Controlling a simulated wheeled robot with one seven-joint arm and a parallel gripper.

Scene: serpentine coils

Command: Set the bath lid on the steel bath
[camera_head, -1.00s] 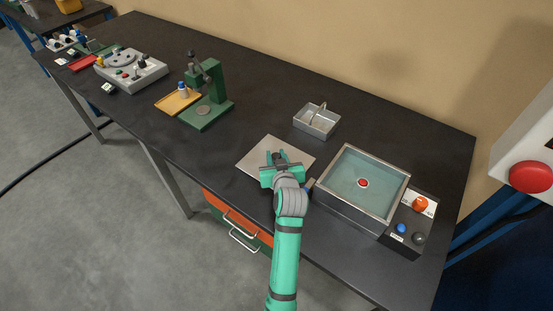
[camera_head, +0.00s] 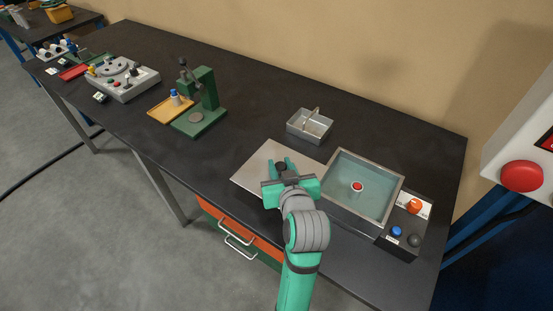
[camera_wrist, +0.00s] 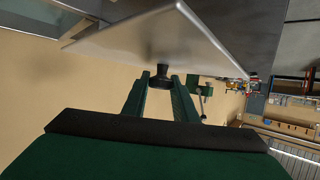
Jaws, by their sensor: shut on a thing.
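The bath lid is a flat grey square plate (camera_head: 254,169) with a black knob (camera_wrist: 162,75). My gripper (camera_head: 281,168) is shut on the knob, and the lid is held a little above the table. In the wrist view, my gripper (camera_wrist: 161,88) has one green finger on each side of the knob and the plate (camera_wrist: 150,42) looks tilted. The steel bath (camera_head: 371,165) stands just right of the lid, uncovered. It holds bluish liquid with a red round thing (camera_head: 357,187) in it. The lid's right corner is close to the bath's left rim; any overlap is hard to judge.
A small metal basket (camera_head: 309,125) stands behind the lid. A control box with knobs (camera_head: 407,232) adjoins the bath's right side. A green press (camera_head: 205,103) and a yellow tray (camera_head: 165,112) stand to the left. The table between press and lid is clear.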

